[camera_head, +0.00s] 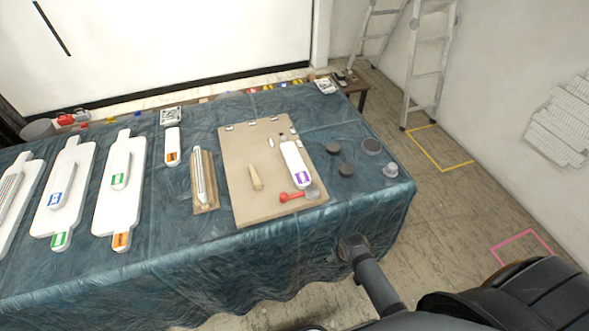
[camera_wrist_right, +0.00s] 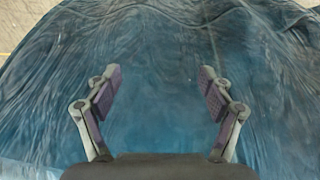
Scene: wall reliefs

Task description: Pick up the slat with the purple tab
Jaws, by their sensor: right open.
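The slat with the purple tab (camera_head: 295,162) is white with rounded ends and lies on the right part of a brown board (camera_head: 238,198) on the table. Its purple tab (camera_head: 302,178) is at the near end. My right gripper is open and empty in the right wrist view (camera_wrist_right: 160,85), facing only the blue cloth. In the head view, my right arm shows off the table's near right edge, apart from the slat; its fingers cannot be made out there. My left gripper is not in view.
A red item (camera_head: 291,196) and a grey round piece (camera_head: 312,191) lie by the slat's near end. A wooden peg (camera_head: 256,177) lies left of it, dark discs (camera_head: 347,169) right. White slats on paddle-shaped boards (camera_head: 120,190) fill the table's left. Blue cloth (camera_head: 380,215) is clear at the near right corner.

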